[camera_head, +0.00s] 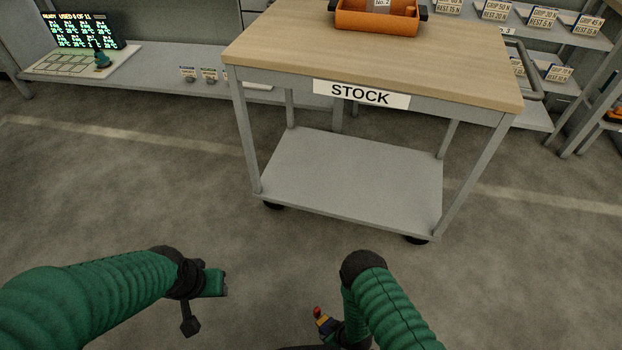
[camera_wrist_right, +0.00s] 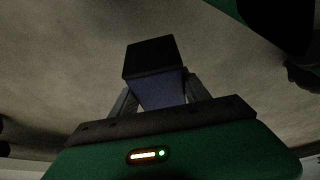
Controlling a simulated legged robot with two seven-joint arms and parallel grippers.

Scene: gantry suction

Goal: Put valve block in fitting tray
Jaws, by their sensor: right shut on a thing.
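My right gripper (camera_head: 325,323) is low in the middle of the head view, in front of the stock table. It is shut on a small blue block (camera_wrist_right: 160,90) with a dark end, between both fingers in the right wrist view. In the head view this block (camera_head: 321,319) shows small, with red and yellow bits near it; it may be the valve block. My left gripper (camera_head: 221,283) is at the lower left, and its fingers are too small to read. An orange tray (camera_head: 378,22) stands on the table; I cannot tell if it is the fitting tray.
A wooden-topped table (camera_head: 450,75) with a STOCK sign (camera_head: 361,94) stands ahead, with a grey lower shelf (camera_head: 350,180). A lit board (camera_head: 84,31) is on a bench at the left. Shelves with labels (camera_head: 543,18) are at the right. The floor before the table is clear.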

